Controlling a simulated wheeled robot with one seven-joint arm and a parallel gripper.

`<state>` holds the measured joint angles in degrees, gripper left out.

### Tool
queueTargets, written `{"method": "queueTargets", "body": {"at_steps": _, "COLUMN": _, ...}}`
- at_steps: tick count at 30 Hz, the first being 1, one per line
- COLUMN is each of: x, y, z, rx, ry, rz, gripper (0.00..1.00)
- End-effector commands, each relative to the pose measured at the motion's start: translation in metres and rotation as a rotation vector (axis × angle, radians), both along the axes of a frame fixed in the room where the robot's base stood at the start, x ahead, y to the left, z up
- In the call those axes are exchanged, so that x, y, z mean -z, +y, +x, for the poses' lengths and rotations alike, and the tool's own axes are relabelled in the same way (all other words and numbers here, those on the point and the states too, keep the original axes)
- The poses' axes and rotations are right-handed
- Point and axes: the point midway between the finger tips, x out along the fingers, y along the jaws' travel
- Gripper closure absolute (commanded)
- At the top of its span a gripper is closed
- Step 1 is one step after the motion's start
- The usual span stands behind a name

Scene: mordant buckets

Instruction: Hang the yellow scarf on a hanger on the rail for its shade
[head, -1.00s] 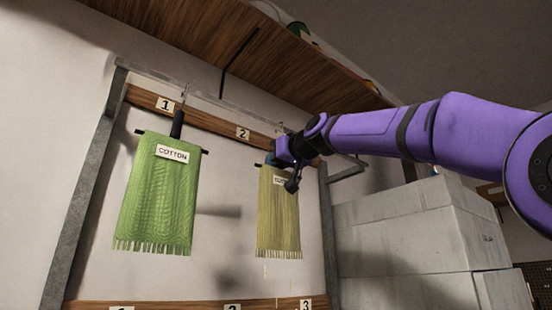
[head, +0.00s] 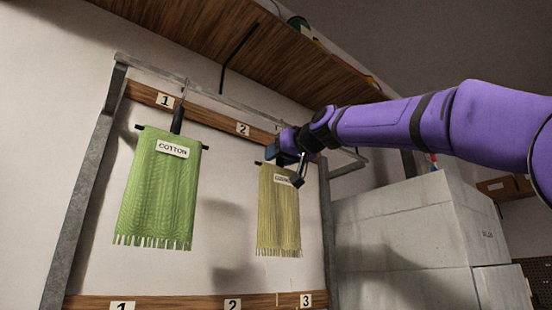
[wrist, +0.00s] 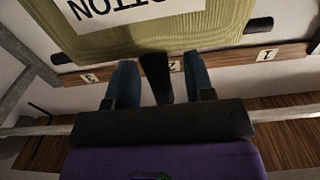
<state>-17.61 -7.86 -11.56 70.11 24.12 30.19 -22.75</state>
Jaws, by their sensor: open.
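The yellow scarf (head: 279,215) hangs fringe-down from a dark hanger bar below the metal rail (head: 205,93), near the number 2 tag. It bears a white label, partly covered by my gripper in the head view. My gripper (head: 291,163) is at the top of this scarf. In the wrist view my gripper (wrist: 159,62) is open, with its blue fingers on either side of the hanger's black stem (wrist: 156,78) and a gap visible on both sides. The scarf (wrist: 205,38) fills the top of that view. My gripper hides the hanger's upper end in the head view.
A green scarf (head: 155,195) labelled COTTON hangs on the left by tag 1 (head: 165,100). Grey boxes (head: 400,240) stand to the right. A wooden shelf (head: 200,40) is above the rail. A lower wooden strip (head: 180,305) carries numbered tags.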

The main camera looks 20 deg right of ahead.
Motion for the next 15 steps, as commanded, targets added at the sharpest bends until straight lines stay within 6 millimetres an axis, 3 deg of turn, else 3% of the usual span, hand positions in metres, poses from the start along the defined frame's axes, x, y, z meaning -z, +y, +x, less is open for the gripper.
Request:
{"method": "queueTargets", "body": {"at_steps": 9, "x": -0.001, "y": -0.018, "z": -0.056, "rx": 0.000, "ry": -0.002, "rz": 0.001, "gripper": 0.52}}
{"method": "queueTargets", "body": {"at_steps": 15, "x": -0.001, "y": -0.026, "z": -0.080, "rx": 0.000, "ry": -0.002, "rz": 0.001, "gripper": 0.52}}
